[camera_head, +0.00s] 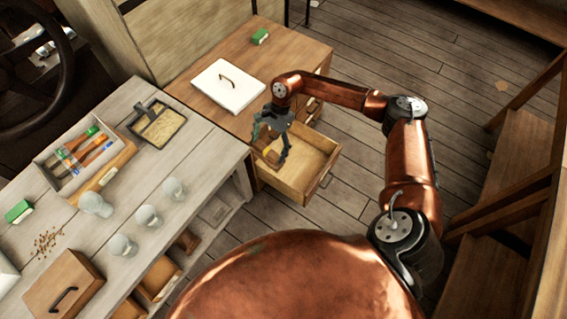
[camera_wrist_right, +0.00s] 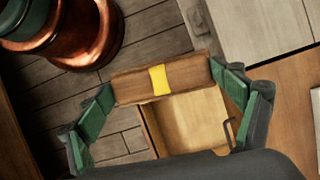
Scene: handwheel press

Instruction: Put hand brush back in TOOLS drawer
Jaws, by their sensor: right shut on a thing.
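The hand brush (camera_wrist_right: 132,87) is a brown wooden block with a yellow band in the right wrist view. My right gripper (camera_wrist_right: 166,95) is shut on it, with the green finger pads at its two ends. In the head view the right gripper (camera_head: 272,148) holds the hand brush (camera_head: 267,154) over the left part of the open drawer (camera_head: 318,190). The drawer also shows behind the brush in the right wrist view (camera_wrist_right: 190,120). Whether the brush touches the drawer floor cannot be told. Any drawer label is not readable. My left gripper is not in view.
The wooden cabinet (camera_head: 205,98) carries a white lidded panel (camera_head: 228,86) and a green block (camera_head: 260,36). The grey workbench (camera_head: 205,150) at left holds a tool tray (camera_head: 50,165), a dustpan-like tray (camera_head: 157,125) and several glass jars. Open floor lies right of the drawer.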

